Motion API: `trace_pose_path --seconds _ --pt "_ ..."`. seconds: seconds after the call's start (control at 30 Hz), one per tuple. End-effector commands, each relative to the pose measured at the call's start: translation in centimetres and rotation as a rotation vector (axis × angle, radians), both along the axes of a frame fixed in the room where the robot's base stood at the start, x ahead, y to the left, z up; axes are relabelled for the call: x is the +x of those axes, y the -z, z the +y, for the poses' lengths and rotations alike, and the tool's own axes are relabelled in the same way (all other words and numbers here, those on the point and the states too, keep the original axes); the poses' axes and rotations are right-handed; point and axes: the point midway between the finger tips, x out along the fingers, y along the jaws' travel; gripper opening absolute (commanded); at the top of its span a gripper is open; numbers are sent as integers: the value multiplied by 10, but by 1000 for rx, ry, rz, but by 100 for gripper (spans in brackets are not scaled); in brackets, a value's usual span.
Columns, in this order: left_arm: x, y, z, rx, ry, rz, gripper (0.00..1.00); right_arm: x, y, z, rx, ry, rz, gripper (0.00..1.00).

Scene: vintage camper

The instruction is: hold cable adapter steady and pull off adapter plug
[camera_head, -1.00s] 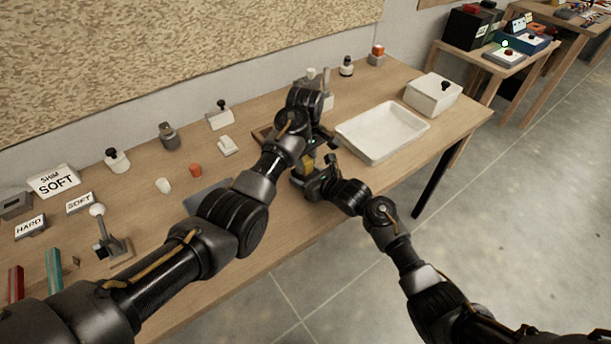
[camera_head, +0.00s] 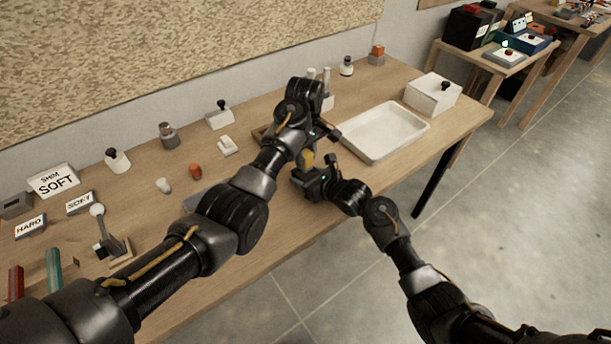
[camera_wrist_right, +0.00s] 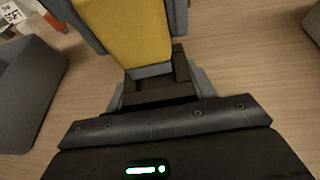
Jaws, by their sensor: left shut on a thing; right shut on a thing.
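A yellow block (camera_head: 307,160), one part of the adapter, stands upright between my two grippers. It fills the top of the right wrist view (camera_wrist_right: 128,35), with grey-blue finger-like pieces along both sides. My left gripper (camera_head: 320,143) reaches in from above and is shut on this yellow part. My right gripper (camera_head: 308,178) is below it, near the table's front edge, and is shut on a dark lower part (camera_wrist_right: 150,88). A thin grey band shows under the yellow block. I cannot tell whether the two parts still touch, or which one is the plug.
The wooden table (camera_head: 290,232) holds a white tray (camera_head: 378,136) just right of the grippers and a lidded white box (camera_head: 433,95) beyond it. Small knobbed items, SOFT and HARD blocks (camera_head: 80,202) and a lever stand (camera_head: 115,245) are on the left. The front middle is clear.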

Motion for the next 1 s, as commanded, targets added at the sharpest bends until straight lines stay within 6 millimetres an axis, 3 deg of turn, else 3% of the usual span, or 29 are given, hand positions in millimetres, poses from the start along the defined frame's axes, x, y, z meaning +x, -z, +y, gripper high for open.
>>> trace_pose_path --seconds 0.6,1.0 --pt "0 -10 0 -1 0 -1 3 0 0 0 -1 0 1 25" --pt "0 -41 0 -1 0 -2 3 0 1 0 -1 0 1 25"
